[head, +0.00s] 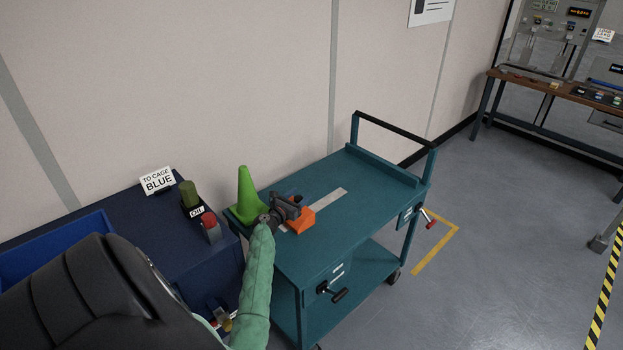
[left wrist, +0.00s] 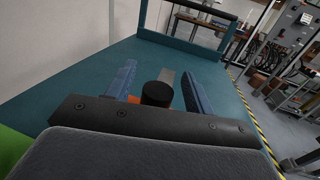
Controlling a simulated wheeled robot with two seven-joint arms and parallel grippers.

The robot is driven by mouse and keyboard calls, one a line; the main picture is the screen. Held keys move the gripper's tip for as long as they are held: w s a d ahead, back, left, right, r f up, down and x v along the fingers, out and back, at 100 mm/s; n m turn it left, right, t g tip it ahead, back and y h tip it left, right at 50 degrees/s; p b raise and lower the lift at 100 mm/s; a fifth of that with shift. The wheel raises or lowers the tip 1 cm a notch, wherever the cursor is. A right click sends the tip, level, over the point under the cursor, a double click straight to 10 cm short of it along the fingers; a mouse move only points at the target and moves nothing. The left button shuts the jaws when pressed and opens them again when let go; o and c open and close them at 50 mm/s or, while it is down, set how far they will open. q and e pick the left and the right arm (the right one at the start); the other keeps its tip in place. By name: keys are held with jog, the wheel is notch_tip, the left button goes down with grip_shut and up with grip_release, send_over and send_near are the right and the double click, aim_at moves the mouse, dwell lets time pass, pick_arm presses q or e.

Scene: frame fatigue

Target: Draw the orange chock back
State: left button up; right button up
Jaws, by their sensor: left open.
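The orange chock (head: 302,220) sits on the top deck of the teal cart (head: 360,204), beside the cone. My left gripper (head: 292,204) is over the chock and hides part of it. In the left wrist view the two blue fingers (left wrist: 159,75) stand apart. I cannot tell whether either finger touches the knob. My right gripper is in neither view.
A green cone (head: 246,196) stands close to the left of my gripper. A grey strip (head: 328,197) runs along the deck beyond the chock. The deck's far part is clear. A blue cabinet (head: 140,215) with an oil bottle (head: 190,194) and red-topped item (head: 209,222) adjoins on the left.

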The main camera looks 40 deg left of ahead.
pick_arm(q)
jog(key=r, duration=0.2)
jog(key=d+r+b, duration=0.1)
jog(key=shift+w+r, duration=0.15)
jog(key=shift+r, duration=0.2)
jog(key=w+d+r+b, duration=0.1)
jog(key=w+d+r, duration=0.1)
jog(key=d+r, duration=0.4)
jog(key=shift+w+d+r, duration=0.15)
jog(key=shift+d+r, duration=0.1)
jog(key=shift+d, duration=1.95)
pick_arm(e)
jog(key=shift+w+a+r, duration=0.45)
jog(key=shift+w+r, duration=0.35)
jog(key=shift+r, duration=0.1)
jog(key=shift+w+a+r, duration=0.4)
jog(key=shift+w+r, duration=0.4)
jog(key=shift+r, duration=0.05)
